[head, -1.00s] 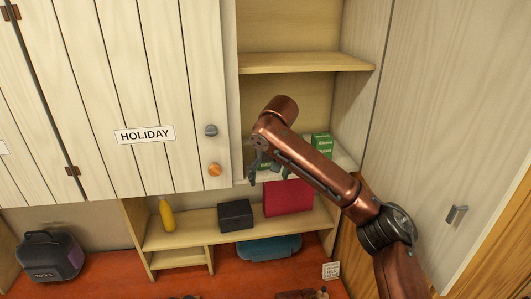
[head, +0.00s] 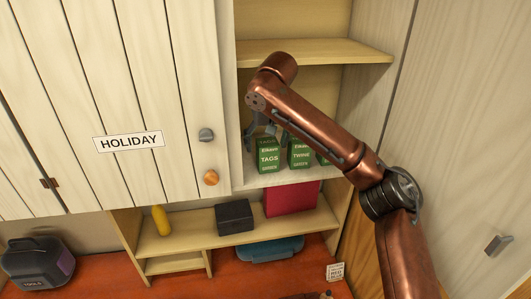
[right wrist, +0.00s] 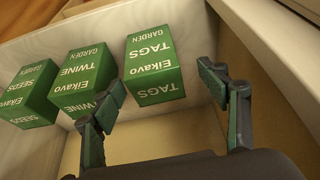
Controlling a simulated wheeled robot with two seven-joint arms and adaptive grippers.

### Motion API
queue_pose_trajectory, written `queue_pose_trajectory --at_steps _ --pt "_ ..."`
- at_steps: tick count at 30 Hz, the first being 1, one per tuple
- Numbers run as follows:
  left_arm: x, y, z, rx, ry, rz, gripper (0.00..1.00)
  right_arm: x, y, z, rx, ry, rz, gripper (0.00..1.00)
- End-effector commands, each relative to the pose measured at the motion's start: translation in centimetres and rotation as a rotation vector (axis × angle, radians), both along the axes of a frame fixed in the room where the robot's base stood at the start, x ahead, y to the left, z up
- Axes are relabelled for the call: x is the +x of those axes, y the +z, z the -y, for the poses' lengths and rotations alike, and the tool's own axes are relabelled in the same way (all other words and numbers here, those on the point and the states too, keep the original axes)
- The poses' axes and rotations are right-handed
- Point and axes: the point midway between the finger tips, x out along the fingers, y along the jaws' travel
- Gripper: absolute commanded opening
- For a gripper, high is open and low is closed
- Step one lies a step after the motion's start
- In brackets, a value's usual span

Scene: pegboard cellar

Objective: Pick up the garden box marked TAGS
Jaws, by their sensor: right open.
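The green garden box marked TAGS (head: 268,157) stands upright on the lower cupboard shelf, leftmost in a row of green boxes. In the right wrist view the TAGS box (right wrist: 153,68) shows ahead of and between the fingertips. My right gripper (head: 263,130) is just above and behind its near side in the picture, partly hidden by my own arm. In the right wrist view its fingers (right wrist: 168,88) are spread and hold nothing; contact with the box is not visible. My left gripper is not in view.
A TWINE box (head: 300,154) stands right of TAGS, and a SEEDS box (right wrist: 27,95) beyond it. A HOLIDAY door (head: 128,143) bounds the opening on the left. The upper shelf (head: 315,52) is above. A dark box (head: 235,217) and red item (head: 291,198) sit below.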

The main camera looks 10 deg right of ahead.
Motion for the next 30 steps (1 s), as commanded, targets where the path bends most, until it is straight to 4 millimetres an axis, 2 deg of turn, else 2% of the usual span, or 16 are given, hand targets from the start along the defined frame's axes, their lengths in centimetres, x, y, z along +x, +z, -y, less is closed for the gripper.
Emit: queue_pose_trajectory --at_steps 2,5,12,17,21,30 --pt "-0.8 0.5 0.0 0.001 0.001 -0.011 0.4 0.3 -0.6 0.2 0.0 -0.002 -0.001 0.68" --pt "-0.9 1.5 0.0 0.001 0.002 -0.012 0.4 0.8 -1.7 0.5 -0.001 -0.004 -0.002 0.68" --pt "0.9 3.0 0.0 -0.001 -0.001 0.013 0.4 1.9 -4.6 0.4 0.001 0.001 -0.001 0.68" --pt "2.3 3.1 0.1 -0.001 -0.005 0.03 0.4 2.1 -5.1 0.2 0.001 0.004 0.001 0.68" --pt "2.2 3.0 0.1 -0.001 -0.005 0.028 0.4 2.1 -5.1 0.2 0.001 0.003 0.001 0.67" --pt "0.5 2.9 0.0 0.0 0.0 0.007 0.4 2.1 -5.1 0.2 0.001 0.003 0.001 0.47"
